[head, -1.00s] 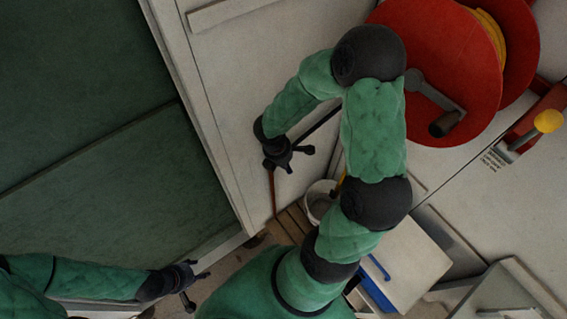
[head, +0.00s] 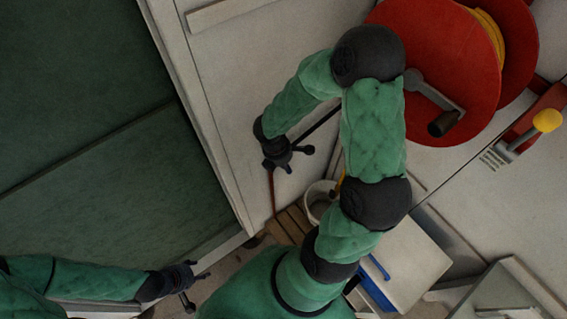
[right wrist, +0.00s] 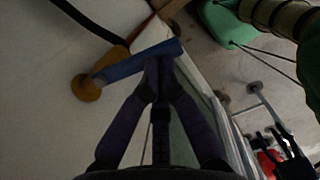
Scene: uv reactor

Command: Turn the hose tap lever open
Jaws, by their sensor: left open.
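The hose tap shows in the right wrist view as a brass-yellow fitting (right wrist: 87,88) on a pale wall. Its blue lever (right wrist: 130,64) slants up to the right from the fitting. My right gripper (right wrist: 158,64) has its dark fingertips together at the lower edge of the lever, near its free end. They look in contact or very close, but the lever does not seem clasped. In the head view my right gripper (head: 291,158) is beside the pale wall, and I cannot make out the lever there. My left gripper (head: 200,274) is open and empty at the lower left, away from the tap.
A red hose reel (head: 435,60) with a crank is at the upper right. A red bracket with a yellow knob (head: 547,120) is right of it. A white bucket (head: 318,190), wooden slats (head: 287,225) and a white box (head: 412,255) stand below. A dark green panel (head: 90,100) fills the left.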

